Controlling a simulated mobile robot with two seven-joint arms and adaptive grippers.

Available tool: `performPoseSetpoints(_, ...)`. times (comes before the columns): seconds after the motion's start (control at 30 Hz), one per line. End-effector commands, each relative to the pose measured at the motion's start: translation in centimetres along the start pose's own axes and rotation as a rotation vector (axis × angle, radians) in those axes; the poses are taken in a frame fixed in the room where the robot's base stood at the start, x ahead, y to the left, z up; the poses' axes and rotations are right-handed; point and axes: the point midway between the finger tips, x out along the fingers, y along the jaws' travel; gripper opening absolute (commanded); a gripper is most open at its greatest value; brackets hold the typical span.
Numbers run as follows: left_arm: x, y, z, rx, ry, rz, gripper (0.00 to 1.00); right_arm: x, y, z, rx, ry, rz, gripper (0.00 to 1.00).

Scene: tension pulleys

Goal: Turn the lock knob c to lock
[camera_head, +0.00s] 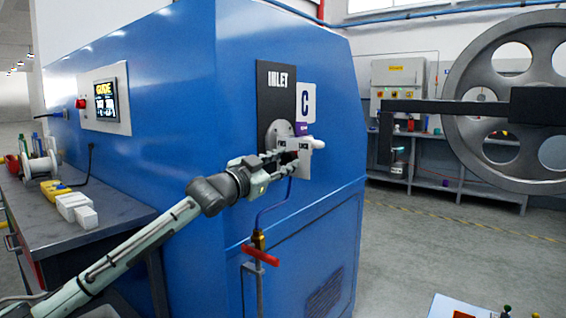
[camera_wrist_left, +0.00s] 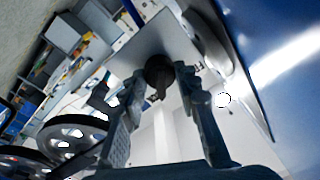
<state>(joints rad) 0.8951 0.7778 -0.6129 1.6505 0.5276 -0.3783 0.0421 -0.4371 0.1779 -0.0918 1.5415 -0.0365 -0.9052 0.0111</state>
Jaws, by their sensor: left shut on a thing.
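The lock plate (camera_head: 305,146), pale with "FREE" and "LOCK" lettering, is on the blue machine beside the black INLET panel (camera_head: 275,88) and below the C sign (camera_head: 307,101). My left gripper (camera_head: 292,168) reaches it from the left, fingers pointing at the plate. In the left wrist view, a dark round knob with a narrow grip (camera_wrist_left: 159,78) sits between the two fingertips, in front of the grey plate (camera_wrist_left: 150,42). My left gripper is shut on this knob. In the head view the fingers mostly hide the knob. My right gripper is not in view.
A blue hose with a red-handled valve (camera_head: 260,255) hangs just below the gripper. A large grey wheel (camera_head: 510,100) and a dark bar (camera_head: 450,105) are at the right. A bench (camera_head: 110,208) with spools and boxes is at the left. Floor is open between machine and wheel.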

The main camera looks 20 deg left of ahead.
Motion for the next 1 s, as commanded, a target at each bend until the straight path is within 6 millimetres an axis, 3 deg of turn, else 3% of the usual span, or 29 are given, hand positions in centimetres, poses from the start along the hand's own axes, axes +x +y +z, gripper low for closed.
performPoseSetpoints(0.33,0.0,0.1,0.1,0.001,-0.002,0.001,0.02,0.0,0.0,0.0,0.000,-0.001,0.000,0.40)
performPoseSetpoints(0.37,0.0,0.1,0.1,0.001,-0.002,0.001,0.33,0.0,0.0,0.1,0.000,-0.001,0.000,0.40)
performPoseSetpoints(0.5,0.0,0.1,0.1,0.001,-0.001,0.001,0.50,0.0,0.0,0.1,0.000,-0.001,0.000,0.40)
performPoseSetpoints(0.83,-0.2,0.0,0.0,0.001,0.000,0.000,0.52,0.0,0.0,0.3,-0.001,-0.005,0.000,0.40)
performPoseSetpoints(1.0,-2.1,0.0,0.2,0.003,-0.002,0.001,0.52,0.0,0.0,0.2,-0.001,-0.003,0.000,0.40)
